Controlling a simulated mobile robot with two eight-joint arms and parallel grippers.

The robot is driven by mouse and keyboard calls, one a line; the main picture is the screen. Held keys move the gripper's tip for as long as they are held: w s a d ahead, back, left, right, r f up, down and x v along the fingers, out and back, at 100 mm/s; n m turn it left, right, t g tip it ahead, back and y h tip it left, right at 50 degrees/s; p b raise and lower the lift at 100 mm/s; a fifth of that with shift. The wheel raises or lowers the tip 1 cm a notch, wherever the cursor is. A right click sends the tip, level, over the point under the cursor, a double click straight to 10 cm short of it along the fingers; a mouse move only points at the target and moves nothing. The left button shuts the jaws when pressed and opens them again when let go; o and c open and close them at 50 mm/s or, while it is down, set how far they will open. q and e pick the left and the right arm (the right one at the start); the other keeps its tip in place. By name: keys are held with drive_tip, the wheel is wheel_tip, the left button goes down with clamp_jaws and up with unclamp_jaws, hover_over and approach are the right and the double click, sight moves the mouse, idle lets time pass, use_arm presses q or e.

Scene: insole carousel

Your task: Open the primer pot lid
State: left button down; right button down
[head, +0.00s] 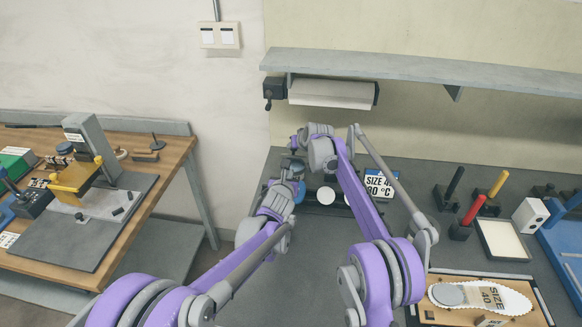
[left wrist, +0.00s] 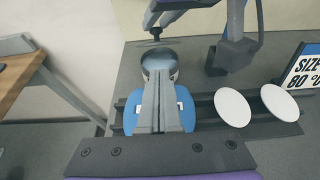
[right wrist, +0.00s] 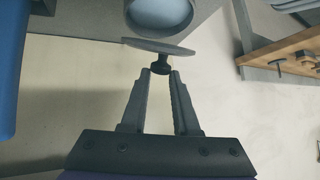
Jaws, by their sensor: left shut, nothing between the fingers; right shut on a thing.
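The primer pot (left wrist: 158,66) is a round metal pot, with its open top and bluish-grey inside showing in the left and right wrist views (right wrist: 158,12). Its lid (right wrist: 150,46) is a thin grey disc with a dark knob (right wrist: 160,66), off the pot and a little apart from its rim. My right gripper (right wrist: 160,73) is shut on that knob and holds the lid. My left gripper (left wrist: 160,82) is shut and empty, its fingers close in front of the pot. In the head view, my left gripper (head: 292,178) is near the pot, which my arms mostly hide.
Two white discs (left wrist: 233,108) sit on a dark rail right of the pot, before a size sign (head: 380,183). A shelf (head: 420,68) with a paper roll hangs behind. A wooden bench (head: 165,165) stands left across a gap. An insole board (head: 535,295) lies front right.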

use_arm(q)
drive_tip(key=x, duration=0.9)
drive_tip(key=shift+w+f, duration=0.15)
drive_tip(key=shift+w, duration=0.15)
use_arm(e)
drive_tip(key=shift+d+f, duration=0.1)
drive_tip(key=shift+d, duration=0.1)
